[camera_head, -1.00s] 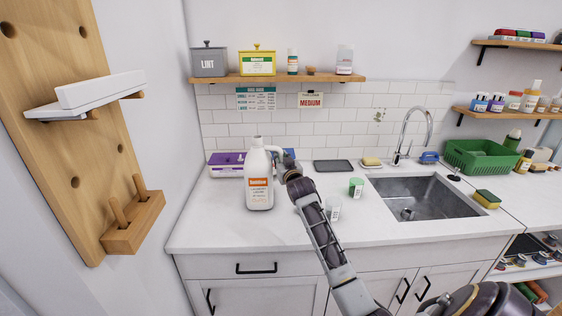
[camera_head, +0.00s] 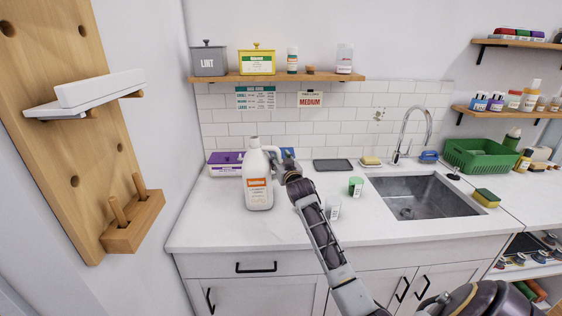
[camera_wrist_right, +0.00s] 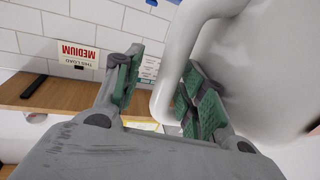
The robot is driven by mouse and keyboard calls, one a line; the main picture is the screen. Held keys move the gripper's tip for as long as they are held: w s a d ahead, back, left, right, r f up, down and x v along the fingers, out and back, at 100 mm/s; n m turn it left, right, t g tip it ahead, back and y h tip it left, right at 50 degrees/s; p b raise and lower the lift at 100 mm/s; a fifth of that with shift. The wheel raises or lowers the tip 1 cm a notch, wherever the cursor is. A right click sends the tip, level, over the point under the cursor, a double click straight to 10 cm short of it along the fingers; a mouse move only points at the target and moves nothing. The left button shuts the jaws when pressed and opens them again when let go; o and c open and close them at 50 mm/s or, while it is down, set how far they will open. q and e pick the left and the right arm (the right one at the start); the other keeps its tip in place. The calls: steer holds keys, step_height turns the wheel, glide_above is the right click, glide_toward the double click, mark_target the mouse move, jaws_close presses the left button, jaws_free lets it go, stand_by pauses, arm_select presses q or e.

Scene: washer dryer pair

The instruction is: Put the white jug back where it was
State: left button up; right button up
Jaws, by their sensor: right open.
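The white jug (camera_head: 258,180) with an orange and white label stands upright on the white counter, left of the sink. Its handle is on the right side. My right gripper (camera_head: 284,165) is at that handle. In the right wrist view, the jug's handle (camera_wrist_right: 180,55) passes between the open green-padded fingers of the right gripper (camera_wrist_right: 155,95), with a gap on the left finger's side. The jug's body (camera_wrist_right: 265,70) fills the right of that view. My left gripper is not in view.
A purple box (camera_head: 226,164) stands behind the jug at left. A green-lidded cup (camera_head: 356,187) and a clear cup (camera_head: 333,208) stand right of it, near my arm. The sink (camera_head: 425,196) is further right. The counter (camera_head: 215,215) is clear at front left.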

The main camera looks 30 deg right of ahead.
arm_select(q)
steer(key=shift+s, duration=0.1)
arm_select(e)
steer(key=shift+r, duration=0.1)
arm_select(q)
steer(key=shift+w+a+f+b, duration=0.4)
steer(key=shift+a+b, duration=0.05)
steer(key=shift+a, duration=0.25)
arm_select(e)
steer(key=v, duration=1.2)
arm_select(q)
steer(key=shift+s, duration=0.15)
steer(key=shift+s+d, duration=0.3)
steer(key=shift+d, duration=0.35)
